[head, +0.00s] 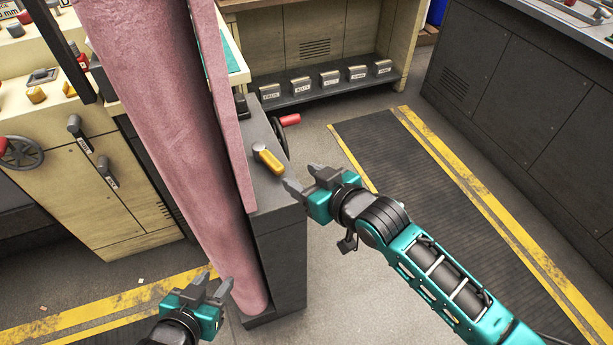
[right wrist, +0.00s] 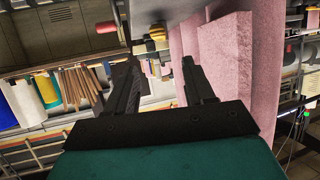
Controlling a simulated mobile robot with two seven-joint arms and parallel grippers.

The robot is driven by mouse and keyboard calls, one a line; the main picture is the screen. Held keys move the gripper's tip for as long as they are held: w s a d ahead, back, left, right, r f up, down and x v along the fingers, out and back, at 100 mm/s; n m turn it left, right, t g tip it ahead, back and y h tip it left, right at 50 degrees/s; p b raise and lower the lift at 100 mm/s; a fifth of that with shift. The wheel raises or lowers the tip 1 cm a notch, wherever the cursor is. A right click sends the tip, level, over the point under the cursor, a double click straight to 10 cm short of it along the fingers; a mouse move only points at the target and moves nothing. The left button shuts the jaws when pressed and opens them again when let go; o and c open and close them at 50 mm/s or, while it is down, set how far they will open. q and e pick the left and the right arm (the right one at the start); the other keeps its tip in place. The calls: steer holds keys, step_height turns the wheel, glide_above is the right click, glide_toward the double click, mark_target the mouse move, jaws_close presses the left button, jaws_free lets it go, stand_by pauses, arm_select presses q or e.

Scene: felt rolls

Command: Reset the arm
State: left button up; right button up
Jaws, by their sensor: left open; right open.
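My right gripper (head: 303,179) is open and empty in the head view, in front of the dark grey cabinet and a little right of a yellow-handled lever (head: 270,161). In the right wrist view its two dark fingers (right wrist: 160,78) stand apart with nothing between them. My left gripper (head: 214,282) is open and empty at the bottom of the head view, just left of the lower end of a large pink felt roll (head: 165,110). Pink felt also shows in the right wrist view (right wrist: 240,65).
The dark grey cabinet (head: 281,255) stands beside the roll. A red handle (head: 290,120) sticks out behind it. A cream machine with knobs and a handwheel (head: 22,152) is at the left. A dark floor mat (head: 415,170) with yellow edges lies at the right. A shelf with labelled holders (head: 330,88) is at the back.

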stand_by(0.5)
steer(key=s+d+f+m+h, duration=0.2)
steer(key=s+d+f+h, duration=0.1)
steer(key=s+d+f, duration=0.3)
steer(key=s+d+f+m+h, duration=0.3)
steer(key=s+d+f, duration=0.3)
steer(key=s+d, duration=0.4)
steer(key=shift+d, duration=0.9)
steer(key=shift+s, duration=0.1)
stand_by(0.6)
